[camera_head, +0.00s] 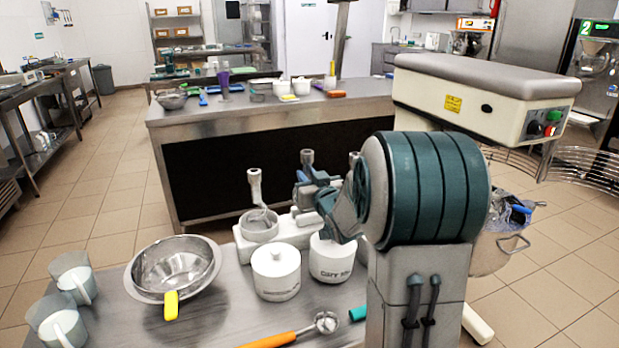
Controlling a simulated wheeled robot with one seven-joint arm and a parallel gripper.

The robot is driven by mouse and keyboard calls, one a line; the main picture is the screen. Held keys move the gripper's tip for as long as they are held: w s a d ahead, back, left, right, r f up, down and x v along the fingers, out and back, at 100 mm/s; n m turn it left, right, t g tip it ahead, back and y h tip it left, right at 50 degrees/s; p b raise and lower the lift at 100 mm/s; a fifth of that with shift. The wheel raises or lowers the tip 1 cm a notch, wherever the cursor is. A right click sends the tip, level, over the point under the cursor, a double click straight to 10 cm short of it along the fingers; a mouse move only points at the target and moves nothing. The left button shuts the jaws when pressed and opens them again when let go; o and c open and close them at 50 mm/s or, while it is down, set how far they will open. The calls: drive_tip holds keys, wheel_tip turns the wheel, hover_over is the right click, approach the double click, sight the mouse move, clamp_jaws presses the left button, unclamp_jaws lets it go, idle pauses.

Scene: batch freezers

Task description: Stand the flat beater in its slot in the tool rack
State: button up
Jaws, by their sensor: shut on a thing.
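The white tool rack (288,238) stands at the back of the near steel table. A grey tool with an upright shaft (255,187) stands at its left end. My gripper (308,192) is over the middle of the rack, mostly hidden by my teal arm. It is shut on a grey tool whose shaft top (307,158) shows above the jaws; this appears to be the flat beater. Its lower part is hidden, so I cannot tell whether it is in a slot. Another grey shaft top (353,158) shows behind my arm.
Steel bowls (174,268), a white lidded jar (276,274), a white crock (331,262), clear jugs (70,285) and an orange-handled tool (270,340) crowd the near table. A steel counter (270,112) lies behind.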

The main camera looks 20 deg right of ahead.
drive_tip(key=shift+w+d+f, duration=0.1)
drive_tip(key=shift+f, duration=0.5)
drive_tip(key=shift+r, duration=0.1)
drive_tip(key=shift+f+b, duration=0.7)
drive_tip(key=shift+b, duration=0.3)
drive_tip(key=o, duration=1)
drive_tip(key=shift+f, duration=0.15)
